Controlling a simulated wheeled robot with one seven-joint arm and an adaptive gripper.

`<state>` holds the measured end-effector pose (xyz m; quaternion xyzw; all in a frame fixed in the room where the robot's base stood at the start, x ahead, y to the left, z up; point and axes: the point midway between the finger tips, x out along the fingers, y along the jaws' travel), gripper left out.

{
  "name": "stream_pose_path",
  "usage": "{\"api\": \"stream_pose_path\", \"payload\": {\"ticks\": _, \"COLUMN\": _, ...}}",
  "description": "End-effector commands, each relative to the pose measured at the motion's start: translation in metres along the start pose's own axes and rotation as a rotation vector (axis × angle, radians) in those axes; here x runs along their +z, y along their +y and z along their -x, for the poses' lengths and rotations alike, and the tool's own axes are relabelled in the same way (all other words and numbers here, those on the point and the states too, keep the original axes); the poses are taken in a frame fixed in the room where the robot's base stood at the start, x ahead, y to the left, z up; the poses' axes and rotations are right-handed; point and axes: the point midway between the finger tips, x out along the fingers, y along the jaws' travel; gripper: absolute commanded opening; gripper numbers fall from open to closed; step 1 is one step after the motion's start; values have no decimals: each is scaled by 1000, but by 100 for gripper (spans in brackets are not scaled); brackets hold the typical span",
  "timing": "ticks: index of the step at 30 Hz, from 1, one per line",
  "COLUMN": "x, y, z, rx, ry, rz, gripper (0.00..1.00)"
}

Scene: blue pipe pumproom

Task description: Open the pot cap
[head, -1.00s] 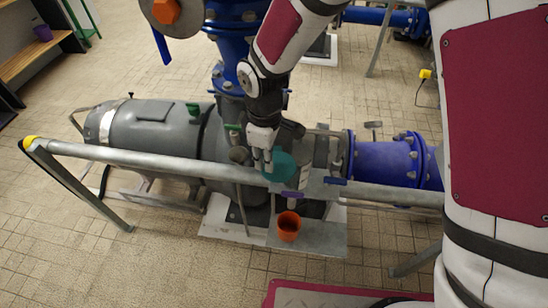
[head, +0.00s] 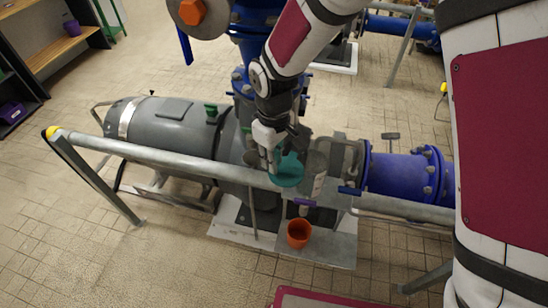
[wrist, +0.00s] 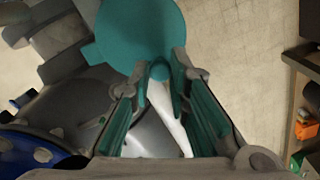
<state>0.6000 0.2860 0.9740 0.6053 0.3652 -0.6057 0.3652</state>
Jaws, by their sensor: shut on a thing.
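The pot cap (head: 289,170) is a round teal disc in front of the grey pump body, at the pipe rail. In the wrist view the cap (wrist: 140,35) fills the upper middle, and a small teal knob or handle lies between my fingertips. My gripper (head: 272,168) reaches down to the cap in the head view. Its fingers (wrist: 162,78) close on the cap's knob in the wrist view. The pot's opening is not clearly visible, so I cannot tell whether the cap is seated or lifted.
A grey metal rail (head: 170,158) crosses in front of the grey pump (head: 165,122). A blue flanged pipe (head: 400,178) lies to the right. An orange cup (head: 299,233) sits on the plinth below. The tiled floor at left front is clear.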

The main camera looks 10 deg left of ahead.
Motion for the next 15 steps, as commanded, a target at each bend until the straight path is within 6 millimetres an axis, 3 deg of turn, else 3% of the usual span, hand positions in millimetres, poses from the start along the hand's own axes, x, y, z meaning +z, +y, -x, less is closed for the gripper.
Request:
{"api": "stream_pose_path", "payload": {"ticks": 2, "x": -1, "y": -1, "z": 1, "rx": 0, "ry": 2, "rz": 2, "gripper": 0}}
{"api": "stream_pose_path", "payload": {"ticks": 3, "x": -1, "y": -1, "z": 1, "rx": 0, "ry": 2, "rz": 2, "gripper": 21}}
{"api": "stream_pose_path", "payload": {"ticks": 6, "x": -1, "y": -1, "z": 1, "rx": 0, "ry": 2, "rz": 3, "gripper": 37}}
{"api": "stream_pose_path", "payload": {"ticks": 15, "x": 0, "y": 0, "z": 2, "rx": 0, "ry": 1, "rz": 2, "gripper": 37}}
